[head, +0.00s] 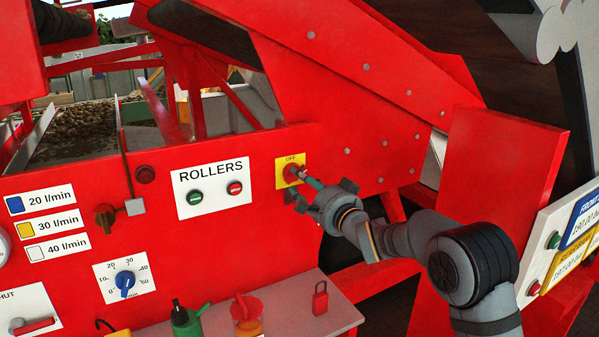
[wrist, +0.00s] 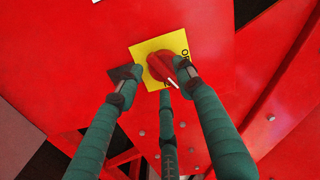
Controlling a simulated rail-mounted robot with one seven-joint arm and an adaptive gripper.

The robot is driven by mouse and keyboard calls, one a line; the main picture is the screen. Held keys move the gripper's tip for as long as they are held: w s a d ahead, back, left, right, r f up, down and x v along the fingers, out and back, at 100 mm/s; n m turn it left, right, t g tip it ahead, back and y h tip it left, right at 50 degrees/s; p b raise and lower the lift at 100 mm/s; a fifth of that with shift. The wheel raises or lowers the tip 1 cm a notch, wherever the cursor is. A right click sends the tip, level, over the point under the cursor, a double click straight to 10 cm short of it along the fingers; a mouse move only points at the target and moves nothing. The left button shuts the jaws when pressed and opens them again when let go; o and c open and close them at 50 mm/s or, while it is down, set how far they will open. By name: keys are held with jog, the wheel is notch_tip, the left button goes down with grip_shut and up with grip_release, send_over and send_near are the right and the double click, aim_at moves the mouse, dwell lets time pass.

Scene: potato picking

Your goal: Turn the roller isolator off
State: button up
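The roller isolator is a red rotary knob (head: 291,173) on a yellow plate (head: 282,182) marked OFF at its top, fixed to the red machine panel. In the wrist view the knob (wrist: 160,66) sits at upper centre, with a white mark at its lower right end. My gripper (head: 308,186) is close in front of the plate. Its green fingers (wrist: 152,80) are spread apart: one left of the plate, one over the plate's right part beside the knob, one below. I cannot tell whether any finger touches the knob.
Left of the isolator is the ROLLERS label (head: 211,172) with a green and a red button. A blue dial (head: 125,281) is at lower left. A shelf (head: 337,313) below holds a red padlock (head: 320,299) and bottles. A red guard panel (head: 503,190) stands at right near my arm.

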jog(key=shift+x, duration=0.8)
jog(key=c, duration=0.3)
grip_shut()
